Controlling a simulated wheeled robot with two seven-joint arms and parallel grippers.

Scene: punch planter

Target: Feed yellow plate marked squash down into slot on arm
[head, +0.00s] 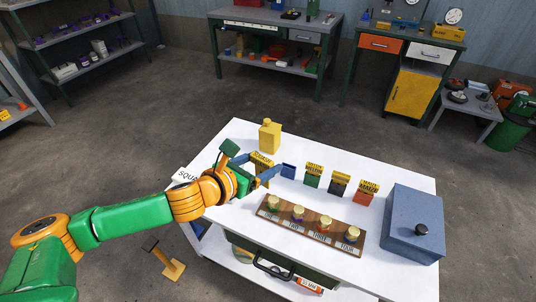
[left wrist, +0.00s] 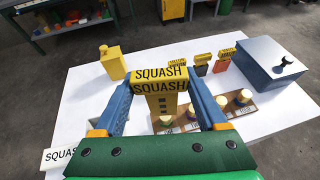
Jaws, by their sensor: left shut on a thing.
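The yellow plate (left wrist: 162,104) marked SQUASH in black stands between the two blue fingers of my left gripper (left wrist: 161,88), which is shut on it. In the head view the plate (head: 262,159) shows partly behind the gripper (head: 257,168), above the left part of the white table. A white label reading SQUASH (left wrist: 60,158) is at the table's left edge; in the head view my arm partly covers this label (head: 186,176). I cannot make out a slot or the arm bearing it. My right gripper is not in view.
A yellow stand (head: 173,269) is low at the left.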

